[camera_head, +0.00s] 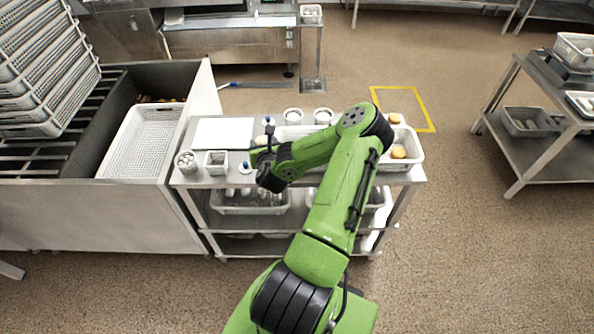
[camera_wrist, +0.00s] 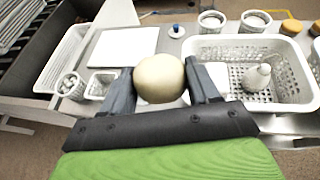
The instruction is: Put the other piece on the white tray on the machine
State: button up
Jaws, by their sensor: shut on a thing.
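My gripper (camera_wrist: 160,84) is shut on a cream, rounded piece (camera_wrist: 159,77), with one dark finger on each side of it. The piece's far side is hidden. In the head view my arm covers most of the gripper and the held piece cannot be made out there. The white perforated tray (camera_head: 141,142) lies on the grey machine (camera_head: 98,208) at the left; it also shows at the upper left of the wrist view (camera_wrist: 67,52), apart from my gripper. No piece can be made out in the tray. My gripper is over the work table, right of the tray.
A white board (camera_head: 222,132) and two small containers (camera_head: 216,161) (camera_head: 187,161) stand on the table between machine and gripper. A white basket (camera_wrist: 292,105) holds a pale, pin-like piece (camera_wrist: 257,76).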

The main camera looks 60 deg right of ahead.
jog(key=s+d+r+m+g+h+p, duration=0.1)
jog(key=s+d+r+m+g+h, duration=0.15)
jog(key=s+d, duration=0.45)
jog(key=shift+y, duration=0.35)
jog(key=f+b, duration=0.1)
jog(key=f, duration=0.1)
jog(key=f+b, duration=0.2)
jog(key=s+f+b, duration=0.1)
jog(key=f+b, duration=0.1)
jog(key=shift+d+f, duration=0.1)
jog(key=shift+d, duration=0.2)
jog(key=shift+f+b, duration=1.75)
jog(key=shift+f, duration=0.65)
jog(key=o, duration=1.1)
jog(key=shift+r+p, duration=0.5)
jog(key=shift+r, duration=0.25)
jog(key=v, duration=1.2)
jog(key=shift+s+p, duration=0.1)
jog(key=shift+p, duration=0.2)
jog(key=shift+f, duration=0.1)
